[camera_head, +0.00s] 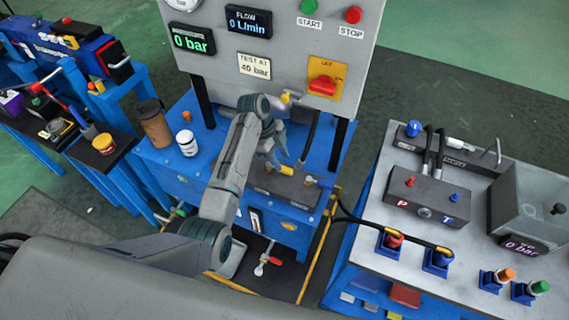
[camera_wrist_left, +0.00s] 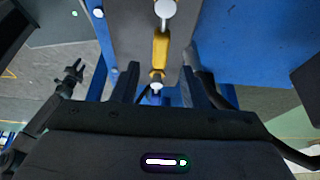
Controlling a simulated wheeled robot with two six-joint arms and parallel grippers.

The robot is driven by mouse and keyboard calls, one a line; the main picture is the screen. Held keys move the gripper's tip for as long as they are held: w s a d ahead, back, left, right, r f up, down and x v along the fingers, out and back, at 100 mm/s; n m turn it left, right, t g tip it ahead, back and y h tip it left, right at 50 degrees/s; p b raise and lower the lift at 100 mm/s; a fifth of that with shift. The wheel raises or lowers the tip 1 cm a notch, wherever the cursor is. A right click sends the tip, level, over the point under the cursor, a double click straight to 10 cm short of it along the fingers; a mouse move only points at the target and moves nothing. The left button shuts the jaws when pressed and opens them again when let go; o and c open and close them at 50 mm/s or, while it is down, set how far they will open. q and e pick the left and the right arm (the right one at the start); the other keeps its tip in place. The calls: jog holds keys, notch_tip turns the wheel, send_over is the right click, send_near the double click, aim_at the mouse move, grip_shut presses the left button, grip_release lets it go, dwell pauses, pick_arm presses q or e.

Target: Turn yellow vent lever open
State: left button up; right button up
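A yellow lever (camera_wrist_left: 161,50) shows in the left wrist view, with a pale round end at the top and a small pale knob near my fingers. In the head view, a yellow piece (camera_head: 286,170) shows on the dark block just below my left fingers. My left gripper (camera_head: 274,147) points down at it. In the left wrist view my left gripper (camera_wrist_left: 158,88) is open, with the lever's near end between its fingers; I cannot tell whether they touch. My right gripper (camera_wrist_left: 74,70) shows small at the left there, its fingers apart. It is not visible in the head view.
A grey panel (camera_head: 285,52) with gauges and a red switch (camera_head: 322,85) stands behind. A hose-connected console (camera_head: 400,160) is at right, with dark hoses crossing the gap.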

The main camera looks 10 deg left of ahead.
aim_at(286, 169)
pick_arm(q)
jog(key=shift+x, duration=2.15)
grip_shut()
